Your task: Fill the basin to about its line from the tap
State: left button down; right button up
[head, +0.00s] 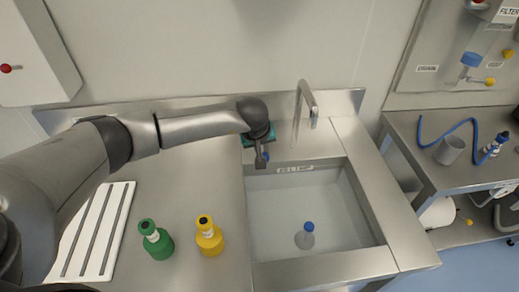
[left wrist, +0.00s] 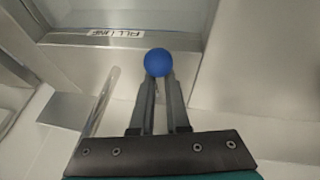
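The steel basin (head: 258,225) is sunk in the counter, with a fill-line label (head: 295,169) on its back wall; the label also shows in the left wrist view (left wrist: 115,34). I cannot make out a water level. The tap (head: 305,100) arches up behind the basin, with no stream visible. My left gripper (head: 261,161) is at the basin's back left corner, left of the tap. In the left wrist view a blue ball knob (left wrist: 157,62) sits at the fingertips and covers them, so whether they grip it is unclear. My right gripper is out of view.
A side bench (head: 460,178) at right holds a grey cup (head: 449,150) and blue hose (head: 440,138).

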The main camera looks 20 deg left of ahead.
pick_arm(q)
jog(key=c, duration=1.2)
grip_release()
jog(key=shift+s+d+f, duration=0.45)
jog(key=shift+f, duration=0.05)
jog(key=shift+c, duration=0.2)
jog(key=o, duration=0.3)
jog(key=shift+r, duration=0.2)
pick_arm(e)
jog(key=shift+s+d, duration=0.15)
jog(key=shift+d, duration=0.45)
pick_arm(q)
jog(key=shift+w+a+r, duration=0.1)
jog(key=shift+w, duration=0.05)
jog(key=shift+v, duration=7.55)
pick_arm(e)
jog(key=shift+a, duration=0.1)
